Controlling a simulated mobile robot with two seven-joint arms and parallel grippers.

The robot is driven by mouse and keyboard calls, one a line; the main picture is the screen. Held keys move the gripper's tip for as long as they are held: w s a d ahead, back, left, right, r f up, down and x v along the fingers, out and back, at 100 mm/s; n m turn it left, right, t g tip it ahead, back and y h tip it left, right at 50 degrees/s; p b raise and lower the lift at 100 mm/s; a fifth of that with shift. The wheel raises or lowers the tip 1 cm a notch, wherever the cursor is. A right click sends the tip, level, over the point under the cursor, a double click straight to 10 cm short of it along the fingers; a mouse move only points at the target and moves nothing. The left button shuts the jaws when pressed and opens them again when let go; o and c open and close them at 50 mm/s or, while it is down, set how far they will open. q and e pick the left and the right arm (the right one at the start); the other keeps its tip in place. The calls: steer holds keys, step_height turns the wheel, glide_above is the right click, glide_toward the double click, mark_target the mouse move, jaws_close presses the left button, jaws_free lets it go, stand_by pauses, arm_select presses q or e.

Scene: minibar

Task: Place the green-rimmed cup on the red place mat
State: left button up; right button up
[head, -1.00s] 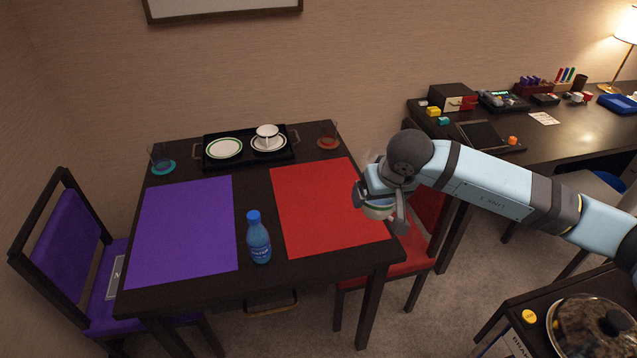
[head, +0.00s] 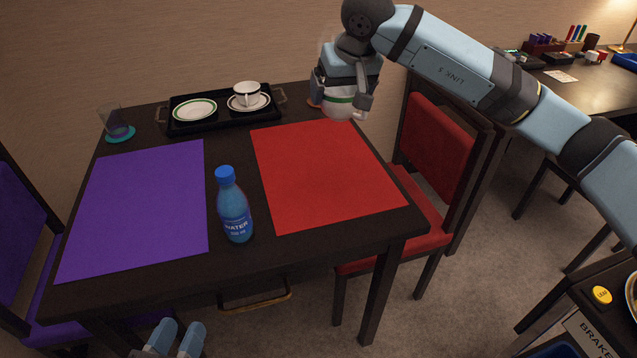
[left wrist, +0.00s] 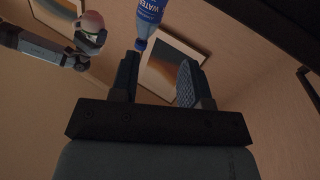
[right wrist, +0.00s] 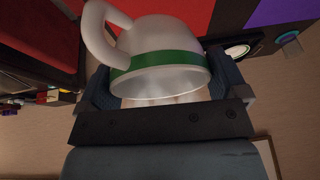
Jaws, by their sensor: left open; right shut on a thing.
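The green-rimmed cup (head: 341,101) is white with a green band. My right gripper (head: 345,92) is shut on it and holds it in the air beyond the far right part of the red place mat (head: 325,175). In the right wrist view the cup (right wrist: 165,55) fills the space between the fingers, its handle to the left and its rim toward the gripper. The red mat lies flat and bare on the table's right side. My left gripper (head: 176,338) is open and empty, low in front of the table; its fingers also show in the left wrist view (left wrist: 158,80).
A blue water bottle (head: 233,205) stands between the red mat and the purple mat (head: 140,205). A black tray (head: 222,122) at the back holds a green-rimmed plate (head: 195,110) and a white cup on a saucer (head: 248,97). A glass stands on a teal coaster (head: 120,134).

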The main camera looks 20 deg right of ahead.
mark_target(335, 117)
steer(key=shift+w+a+f+b, duration=0.1)
steer(key=shift+w+a+b, duration=0.25)
steer(key=shift+b, duration=0.85)
steer(key=shift+s+a+f, duration=0.1)
steer(key=shift+f, duration=0.05)
step_height(335, 117, down, 5)
steer(key=shift+f+b, duration=0.15)
steer(key=shift+b, duration=0.75)
arm_select(q)
steer(key=shift+s+d+f+m+h+b, duration=0.15)
steer(key=shift+d+f+h+b, duration=0.4)
steer(key=shift+b, duration=0.4)
steer(key=shift+w+d+f+m+h+b, duration=0.15)
steer(key=shift+d+f+h+b, duration=0.3)
steer(key=shift+f+b, duration=0.35)
arm_select(e)
steer(key=shift+f, duration=7.05)
arm_select(q)
steer(key=shift+s+r, duration=0.15)
arm_select(e)
steer(key=o, duration=0.7)
steer(key=shift+f, duration=0.15)
steer(key=shift+c, duration=0.2)
steer(key=shift+o, duration=0.4)
